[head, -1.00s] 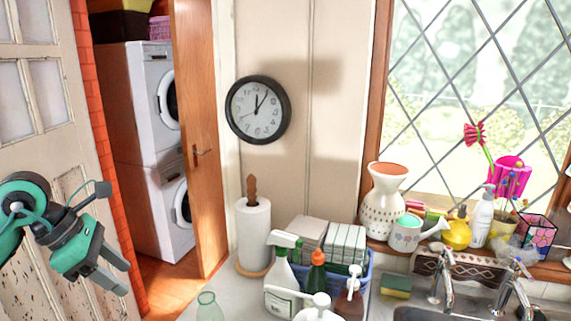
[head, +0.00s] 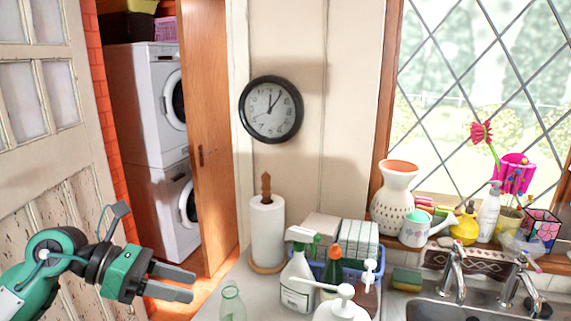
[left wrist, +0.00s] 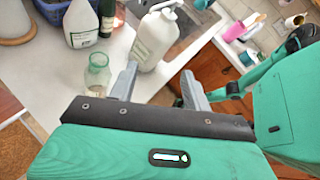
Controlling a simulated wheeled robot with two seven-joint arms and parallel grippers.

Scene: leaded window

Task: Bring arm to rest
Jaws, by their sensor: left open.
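My left gripper (head: 192,286) is at the lower left in the head view, in front of the pale door and left of the counter. Its fingers point right, apart and empty. In the left wrist view the two grey fingers of this gripper (left wrist: 160,70) are spread, with nothing between them touching both. A clear green glass bottle (head: 232,303) stands on the counter just right of the fingers in the head view. A white pump bottle (left wrist: 155,38) shows beyond the fingers in the left wrist view. My right gripper cannot be made out; green links of my own show at the right there.
The counter holds a paper towel roll (head: 267,232), a white spray bottle (head: 297,283) and a blue basket (head: 318,267). A sink (head: 425,308) lies at the right. A wooden door (head: 208,130) stands by the stacked machines (head: 160,100). Open floor shows left of the counter.

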